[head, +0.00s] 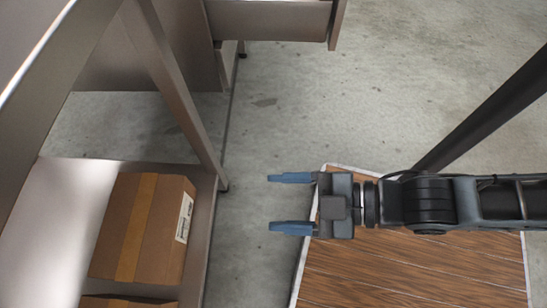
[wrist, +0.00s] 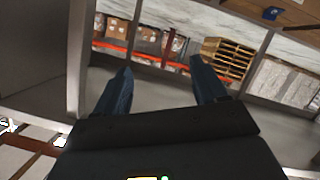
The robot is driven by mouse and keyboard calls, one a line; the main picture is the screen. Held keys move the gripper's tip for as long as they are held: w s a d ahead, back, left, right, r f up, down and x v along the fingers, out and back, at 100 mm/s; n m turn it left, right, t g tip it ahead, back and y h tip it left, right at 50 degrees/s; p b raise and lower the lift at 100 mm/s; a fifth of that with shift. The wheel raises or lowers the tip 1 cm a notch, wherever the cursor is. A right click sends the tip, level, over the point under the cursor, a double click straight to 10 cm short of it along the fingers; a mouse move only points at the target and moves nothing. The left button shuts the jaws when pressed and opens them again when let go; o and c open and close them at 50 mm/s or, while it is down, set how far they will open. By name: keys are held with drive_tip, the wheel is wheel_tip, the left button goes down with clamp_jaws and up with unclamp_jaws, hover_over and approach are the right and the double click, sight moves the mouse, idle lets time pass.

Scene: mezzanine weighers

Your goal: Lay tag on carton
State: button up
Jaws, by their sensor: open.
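A brown cardboard carton (head: 122,225) with a tan tape strip sits on the lower shelf of a metal rack at the left of the head view. A white label (head: 184,217) is on its right side. Part of another carton (head: 125,302) shows at the bottom edge. I cannot make out a separate loose tag in either view. My gripper (head: 291,202) is open and empty, to the right of the rack and apart from the carton, pointing left. Its two blue fingers also show spread in the wrist view (wrist: 160,88).
The metal shelf (head: 62,225) has an upright post (head: 175,85) between its levels. A wood-topped surface (head: 410,265) with a pale edge lies beneath my arm. Bare concrete floor (head: 300,100) is clear ahead. The wrist view shows stacked pallets (wrist: 225,57) and orange rack beams in the distance.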

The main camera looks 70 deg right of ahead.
drive_tip(key=s+d+r+m+h, duration=0.2)
drive_tip(key=s+d+r+m, duration=0.1)
drive_tip(key=r+m, duration=0.3)
drive_tip(key=shift+d+r+m+t, duration=0.3)
drive_tip(key=shift+r+m, duration=0.05)
drive_tip(key=shift+m, duration=0.15)
drive_tip(key=shift+c, duration=0.4)
